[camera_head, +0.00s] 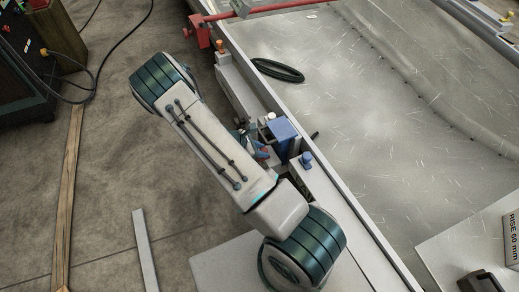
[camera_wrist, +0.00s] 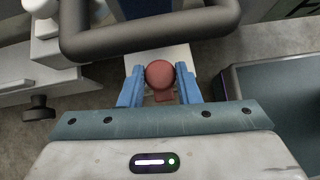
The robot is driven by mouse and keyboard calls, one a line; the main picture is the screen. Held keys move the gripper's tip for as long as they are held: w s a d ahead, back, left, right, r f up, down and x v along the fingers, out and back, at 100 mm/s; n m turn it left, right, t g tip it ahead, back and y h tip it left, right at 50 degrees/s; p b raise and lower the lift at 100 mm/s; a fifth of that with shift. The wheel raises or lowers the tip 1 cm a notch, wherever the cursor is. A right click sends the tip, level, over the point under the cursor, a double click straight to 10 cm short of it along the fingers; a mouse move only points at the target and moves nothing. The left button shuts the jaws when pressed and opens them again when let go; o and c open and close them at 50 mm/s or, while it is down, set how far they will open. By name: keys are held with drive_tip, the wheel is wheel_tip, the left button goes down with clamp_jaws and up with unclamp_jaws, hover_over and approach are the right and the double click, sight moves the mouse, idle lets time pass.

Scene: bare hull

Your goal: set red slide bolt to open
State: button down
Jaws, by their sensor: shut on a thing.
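The red slide bolt's round knob (camera_wrist: 160,74) is between the two blue fingers of my gripper (camera_wrist: 160,88) in the wrist view. The fingers are shut on it from both sides. A pale plate (camera_wrist: 172,54) lies behind the knob. The bolt's rod and its end position are hidden, so I cannot tell how far it has slid. In the head view my arm covers most of the gripper and the bolt; only a small part of the gripper area shows beside a blue block.
A dark thick bar (camera_wrist: 150,38) crosses close above the knob in the wrist view. A blue block (camera_head: 283,129) and a blue knob (camera_head: 306,158) stand along the hull's edge. A red clamp bar (camera_head: 205,31) is at the top, and a dark coil (camera_head: 277,70) lies on the metal sheet.

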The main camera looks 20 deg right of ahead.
drive_tip(key=c, duration=1.1)
unclamp_jaws()
drive_tip(key=shift+a, duration=0.3)
drive_tip(key=shift+o, duration=0.2)
drive_tip(key=shift+d, duration=0.1)
drive_tip(key=s+v, duration=0.1)
drive_tip(key=v, duration=1.2)
drive_tip(key=shift+w+a+r+p, duration=0.3)
drive_tip(key=shift+w, duration=0.2)
drive_tip(key=s+r+m+t+y+p, duration=0.1)
drive_tip(key=s+r+m, duration=0.4)
drive_tip(key=r, duration=0.6)
drive_tip(key=s+a+r+m+t+y+p, duration=0.1)
drive_tip(key=s+r+m+y+p, duration=0.2)
drive_tip(key=r, duration=0.8)
drive_tip(key=s+r+m+t+y+p, duration=0.1)
drive_tip(key=s+r+m+y+p, duration=0.1)
drive_tip(key=s+r+m+y, duration=0.3)
drive_tip(key=s+r+m, duration=0.4)
drive_tip(key=s+r, duration=0.2)
drive_tip(key=r, duration=0.1)
drive_tip(key=shift+a+t, duration=0.2)
drive_tip(key=shift+t, duration=0.1)
